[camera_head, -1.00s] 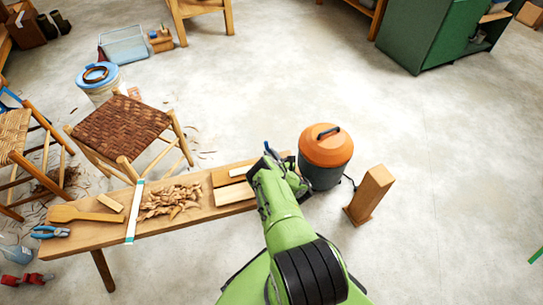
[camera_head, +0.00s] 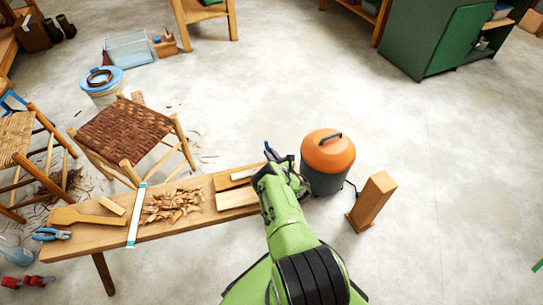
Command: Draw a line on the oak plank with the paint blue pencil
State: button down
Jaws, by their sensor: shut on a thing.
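My gripper (camera_head: 272,158) is at the far right end of the wooden bench, above or beside the pale planks. It is shut on a thin blue pencil (camera_head: 267,147), whose upper end shows above the gripper. The pencil's tip is hidden behind my gripper and arm. Two pale wooden pieces lie at the bench's right end: a larger plank (camera_head: 236,198) in front and a smaller one (camera_head: 243,174) behind, on a browner board. I cannot tell which is the oak plank, or whether the pencil touches wood.
The bench (camera_head: 95,237) also bears wood shavings (camera_head: 172,205), a wooden paddle (camera_head: 85,216), blue pliers (camera_head: 51,234) and a white-green strip (camera_head: 136,215). An orange-topped vacuum (camera_head: 328,154) stands close right of my gripper, with a wooden post (camera_head: 371,201) beyond.

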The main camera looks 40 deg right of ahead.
jog(key=shift+f, duration=0.1)
notch_tip(320, 180, up, 6)
jog(key=p, duration=0.5)
jog(key=shift+w+a, duration=0.1)
